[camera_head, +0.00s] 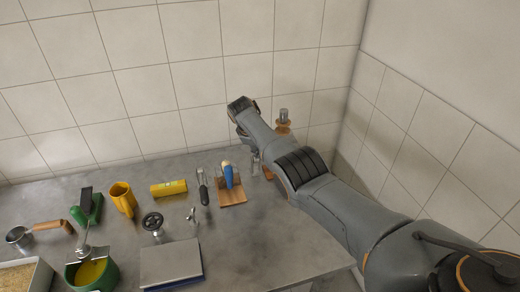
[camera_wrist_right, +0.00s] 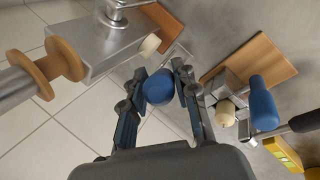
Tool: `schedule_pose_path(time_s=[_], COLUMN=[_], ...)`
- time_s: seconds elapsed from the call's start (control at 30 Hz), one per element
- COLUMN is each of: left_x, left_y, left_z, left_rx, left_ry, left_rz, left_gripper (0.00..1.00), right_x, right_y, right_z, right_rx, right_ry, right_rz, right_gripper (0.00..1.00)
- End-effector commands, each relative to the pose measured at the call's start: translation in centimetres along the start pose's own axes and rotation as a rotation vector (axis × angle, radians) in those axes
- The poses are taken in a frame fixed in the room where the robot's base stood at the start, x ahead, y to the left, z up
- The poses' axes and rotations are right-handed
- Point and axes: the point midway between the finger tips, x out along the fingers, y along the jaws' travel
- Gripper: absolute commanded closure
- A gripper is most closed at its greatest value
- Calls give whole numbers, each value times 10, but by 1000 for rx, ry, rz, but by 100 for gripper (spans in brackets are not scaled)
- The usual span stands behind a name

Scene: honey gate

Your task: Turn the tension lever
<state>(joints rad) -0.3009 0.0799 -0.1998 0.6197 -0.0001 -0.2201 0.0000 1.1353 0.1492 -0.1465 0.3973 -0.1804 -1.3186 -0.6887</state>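In the right wrist view a round blue knob (camera_wrist_right: 159,87) sits between the two fingertips of my right gripper (camera_wrist_right: 161,92). The fingers are on both sides of it. Whether they press on it, and what the knob is fixed to, I cannot tell. A metal device (camera_wrist_right: 97,45) with a wooden spool stands close by, upper left. In the head view my right arm reaches in from the right to the back of the counter and hides its own gripper. A small metal-and-wood part (camera_head: 283,121) shows behind the arm. My left gripper is not in view.
A wooden block with a blue handle (camera_head: 229,174) stands just left of my right arm, also in the wrist view (camera_wrist_right: 263,103). The front right counter (camera_head: 265,245) is clear.

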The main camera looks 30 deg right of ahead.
Motion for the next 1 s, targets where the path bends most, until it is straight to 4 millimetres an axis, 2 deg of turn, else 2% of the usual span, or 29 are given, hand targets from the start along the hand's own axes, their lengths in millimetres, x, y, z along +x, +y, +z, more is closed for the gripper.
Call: schedule_pose_path(time_s=[0.03, 0.07, 0.4, 0.57, 0.73, 1.0], left_x=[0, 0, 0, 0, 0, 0], left_y=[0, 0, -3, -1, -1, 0], left_z=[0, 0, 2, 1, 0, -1], left_rx=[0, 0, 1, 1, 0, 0], left_ry=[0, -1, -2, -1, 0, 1], left_rz=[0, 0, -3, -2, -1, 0], left_gripper=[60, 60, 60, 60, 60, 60], right_x=[0, 0, -1, -10, -30, -88], right_y=[1, 1, 0, 1, 0, 1], right_z=[0, 0, 0, -1, 0, -2], right_rx=[1, 1, 1, 1, 1, 1], right_ry=[1, 1, 0, 1, 3, 4], right_rz=[1, 1, 0, 1, 2, 2], right_gripper=[56, 52, 52, 52, 52, 52])
